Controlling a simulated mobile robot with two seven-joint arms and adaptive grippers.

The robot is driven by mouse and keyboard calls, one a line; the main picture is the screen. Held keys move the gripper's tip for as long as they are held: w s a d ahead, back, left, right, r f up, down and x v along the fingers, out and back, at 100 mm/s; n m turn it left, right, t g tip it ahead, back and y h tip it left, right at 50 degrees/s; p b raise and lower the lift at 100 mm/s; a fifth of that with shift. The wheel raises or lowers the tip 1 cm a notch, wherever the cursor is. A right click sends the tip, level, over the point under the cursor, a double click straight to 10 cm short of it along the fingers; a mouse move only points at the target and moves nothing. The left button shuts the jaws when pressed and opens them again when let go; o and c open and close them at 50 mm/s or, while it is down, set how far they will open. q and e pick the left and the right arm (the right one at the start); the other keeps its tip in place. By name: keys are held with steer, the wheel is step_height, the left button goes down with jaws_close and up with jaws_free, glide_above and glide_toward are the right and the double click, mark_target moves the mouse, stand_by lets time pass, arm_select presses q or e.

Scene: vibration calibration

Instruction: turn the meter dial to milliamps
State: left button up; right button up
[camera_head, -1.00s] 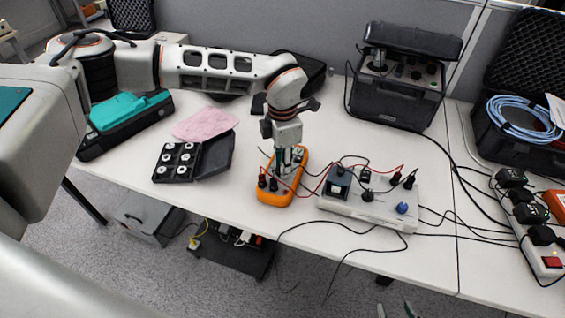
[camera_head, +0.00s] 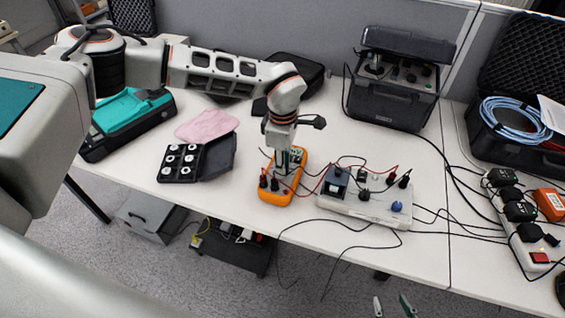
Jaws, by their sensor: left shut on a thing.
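The orange multimeter (camera_head: 277,197) lies face up near the table's front edge, with black and red plugs at its lower end. My left gripper (camera_head: 282,172) reaches down onto the middle of the meter and is shut on its dial. The fingers and gripper body hide the dial, so its setting cannot be read. My right gripper shows only as small tips (camera_head: 393,306) at the bottom edge, beyond the table's front; the two tips stand apart.
Right of the meter is a white terminal board (camera_head: 366,206) with leads. Left are a black case of weights (camera_head: 181,163) and a pink cloth (camera_head: 207,125). Behind stands a black instrument case (camera_head: 392,102); a power strip (camera_head: 521,234) lies right. Cables hang over the front edge.

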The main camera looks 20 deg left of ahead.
arm_select(q)
steer(key=shift+m, duration=0.4)
steer(key=o, duration=1.1)
step_height(320, 180, up, 12)
